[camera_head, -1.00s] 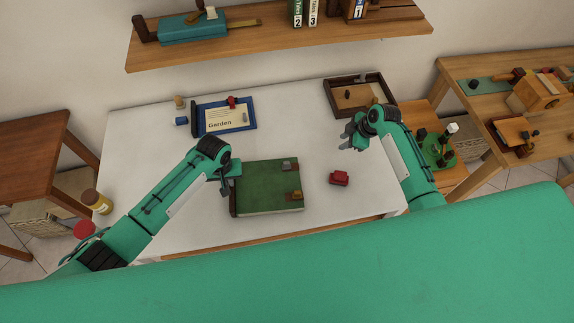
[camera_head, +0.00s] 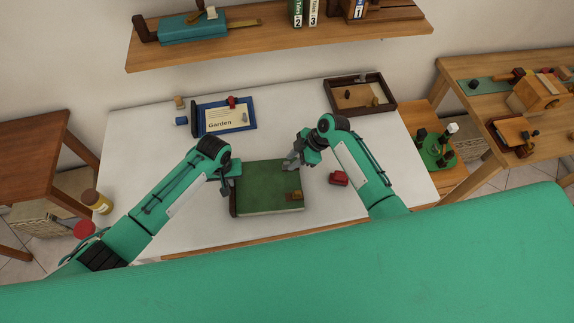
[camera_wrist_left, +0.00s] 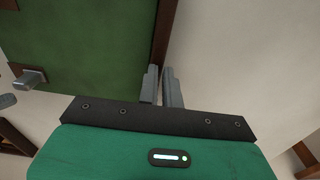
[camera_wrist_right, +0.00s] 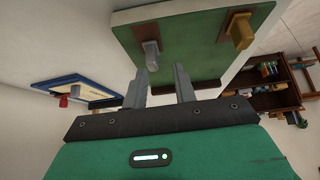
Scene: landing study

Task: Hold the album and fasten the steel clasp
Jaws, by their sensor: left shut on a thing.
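The green album (camera_head: 262,185) lies closed on the white table, its dark brown spine at the left. My left gripper (camera_head: 226,188) is shut on the album's spine edge; the left wrist view shows the spine (camera_wrist_left: 163,30) between its fingers. The steel clasp (camera_wrist_right: 150,55), a grey tab on a brown plate, is on the album's right edge. A brass clasp (camera_wrist_right: 241,32) sits on the same edge, nearer me in the head view (camera_head: 295,196).
A small red object (camera_head: 339,179) lies right of the album. A blue-framed Garden card (camera_head: 251,105) lies behind it at the left. A dark wooden tray (camera_head: 391,105) is at the back right. The table between card and tray is clear.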

